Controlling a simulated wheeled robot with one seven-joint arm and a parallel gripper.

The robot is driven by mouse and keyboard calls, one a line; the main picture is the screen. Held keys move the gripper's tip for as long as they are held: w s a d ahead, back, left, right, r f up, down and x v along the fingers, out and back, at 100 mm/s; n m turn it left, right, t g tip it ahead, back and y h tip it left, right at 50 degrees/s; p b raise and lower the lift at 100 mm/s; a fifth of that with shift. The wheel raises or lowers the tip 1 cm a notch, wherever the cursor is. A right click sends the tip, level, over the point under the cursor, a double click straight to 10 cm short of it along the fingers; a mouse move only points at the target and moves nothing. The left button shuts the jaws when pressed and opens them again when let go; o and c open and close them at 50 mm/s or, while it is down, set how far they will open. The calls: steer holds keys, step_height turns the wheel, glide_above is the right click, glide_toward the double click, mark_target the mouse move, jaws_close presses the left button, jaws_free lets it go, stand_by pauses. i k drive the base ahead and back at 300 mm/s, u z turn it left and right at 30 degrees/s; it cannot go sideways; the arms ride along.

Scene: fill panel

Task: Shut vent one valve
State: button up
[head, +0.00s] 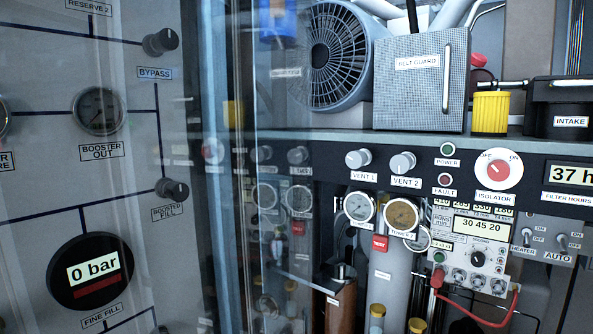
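The vent one valve is a light grey knob (358,159) on the dark control strip, in the middle of the head view. The label "VENT 1" (363,178) sits just below it. A similar vent two knob (403,162) is to its right, labelled "VENT 2". I cannot tell from the knob's look whether vent one is open or shut. My gripper is not in view.
A clear, reflective pane (285,110) stands left of the vent knobs. The isolator switch (498,169) is to their right. Round gauges (359,207) sit just below. The belt guard (421,85) stands on the shelf above. A red cable (490,322) hangs lower right.

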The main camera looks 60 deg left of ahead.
mark_target(354, 159)
steer(key=u, duration=0.7)
steer(key=k, duration=1)
steer(key=u, duration=0.9)
steer(key=i, duration=0.7)
steer(key=u, duration=0.3)
